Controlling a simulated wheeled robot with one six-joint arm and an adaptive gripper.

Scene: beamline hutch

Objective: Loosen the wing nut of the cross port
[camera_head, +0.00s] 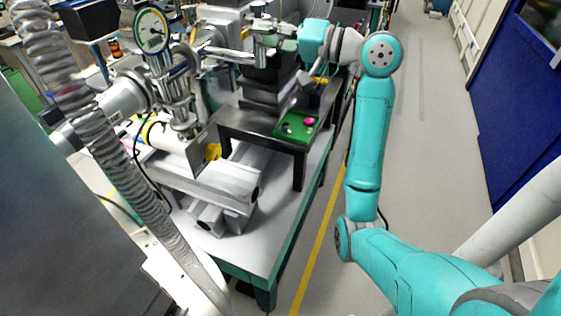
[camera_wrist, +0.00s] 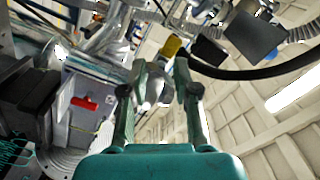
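The vacuum cross (camera_head: 183,92) with a round dial gauge (camera_head: 152,31) stands on the bench at left in the head view. A horizontal metal tube (camera_head: 232,54) runs from it toward my gripper (camera_head: 268,38). In the wrist view my gripper (camera_wrist: 162,72) has its two fingers apart. A rounded silver part (camera_wrist: 158,90) shows between or behind them; I cannot tell whether they touch it. A yellow part (camera_wrist: 171,46) shows just past the fingertips. I cannot make out the wing nut for sure in either view.
A black stand (camera_head: 262,135) carries a green tray (camera_head: 301,128) with a pink item (camera_head: 309,121). A ribbed hose (camera_head: 75,95) crosses the left foreground. A black cable (camera_wrist: 270,70) arcs right of my fingers. The floor (camera_head: 425,130) at right is clear.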

